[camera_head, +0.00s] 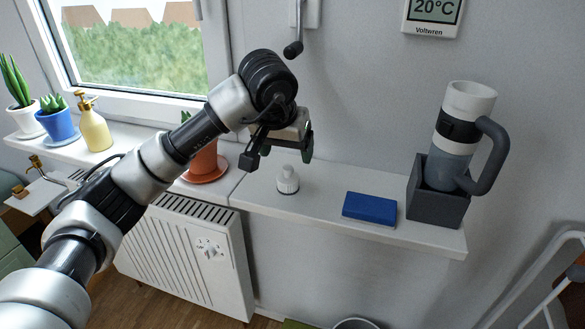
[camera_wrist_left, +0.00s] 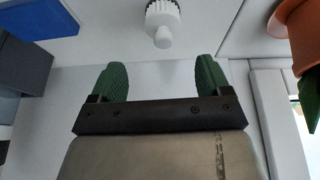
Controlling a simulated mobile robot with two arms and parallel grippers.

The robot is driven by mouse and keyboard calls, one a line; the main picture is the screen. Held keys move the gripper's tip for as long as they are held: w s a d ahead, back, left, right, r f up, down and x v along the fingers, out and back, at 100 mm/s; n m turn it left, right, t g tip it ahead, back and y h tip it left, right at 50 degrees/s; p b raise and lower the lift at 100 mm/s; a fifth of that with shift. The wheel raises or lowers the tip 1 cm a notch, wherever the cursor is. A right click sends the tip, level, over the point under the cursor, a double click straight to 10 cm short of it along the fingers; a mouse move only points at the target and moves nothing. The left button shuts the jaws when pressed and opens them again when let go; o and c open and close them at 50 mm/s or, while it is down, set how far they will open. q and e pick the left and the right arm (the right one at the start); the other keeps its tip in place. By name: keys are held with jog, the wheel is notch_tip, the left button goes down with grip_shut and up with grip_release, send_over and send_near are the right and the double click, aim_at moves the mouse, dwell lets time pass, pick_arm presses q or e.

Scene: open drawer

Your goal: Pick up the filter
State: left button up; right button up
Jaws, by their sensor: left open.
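The filter (camera_head: 288,180) appears to be the small white piece with a ribbed base and narrow knob, standing upright on the white window shelf (camera_head: 330,213). My left gripper (camera_head: 279,150) is above it and a little to the left in the head view, open and empty. In the left wrist view the filter (camera_wrist_left: 162,22) shows at the top, beyond the two green fingertips of the left gripper (camera_wrist_left: 160,78), roughly centred between them and apart from them. My right gripper is not in view.
A blue block (camera_head: 369,208) lies right of the filter. A dark grey holder (camera_head: 432,205) with a handled bottle (camera_head: 457,135) stands at the shelf's right end. A terracotta pot (camera_head: 203,160) stands to the left. The radiator (camera_head: 190,255) is below; the wall is behind.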

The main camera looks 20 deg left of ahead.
aim_at(287, 168)
pick_arm(q)
jog(key=shift+w+a+f, duration=0.2)
jog(key=shift+a, duration=0.05)
jog(key=shift+f, duration=0.75)
jog(key=x, duration=0.4)
jog(key=shift+f+p, duration=0.3)
jog(key=shift+f, duration=0.15)
jog(key=c, duration=0.9)
